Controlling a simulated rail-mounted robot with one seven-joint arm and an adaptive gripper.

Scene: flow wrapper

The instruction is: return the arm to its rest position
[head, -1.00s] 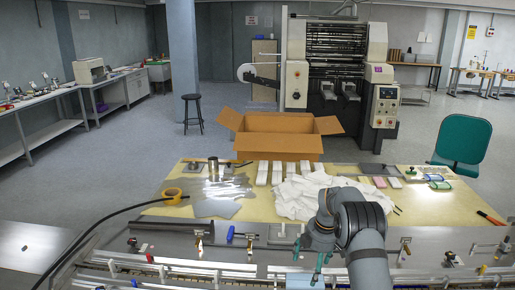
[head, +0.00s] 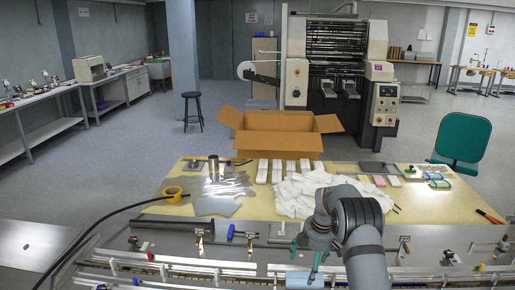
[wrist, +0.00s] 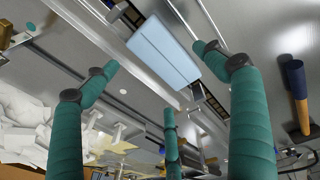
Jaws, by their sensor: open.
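My gripper (head: 307,264) hangs over the front machine rail in the head view, with its teal fingers spread. In the wrist view my gripper (wrist: 165,78) shows three teal fingers apart with nothing held between them. A light blue block (wrist: 163,50) lies between metal rails beyond the fingertips, apart from them. The same block shows partly in the head view (head: 303,281), below the fingers. My arm reaches in from the lower right, bent at a dark joint above the table edge.
A heap of white wrappers (head: 300,195) lies just behind my arm. A blue-handled tool (head: 231,232), a roll of tape (head: 172,193) and a black hose (head: 100,222) are to the left.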

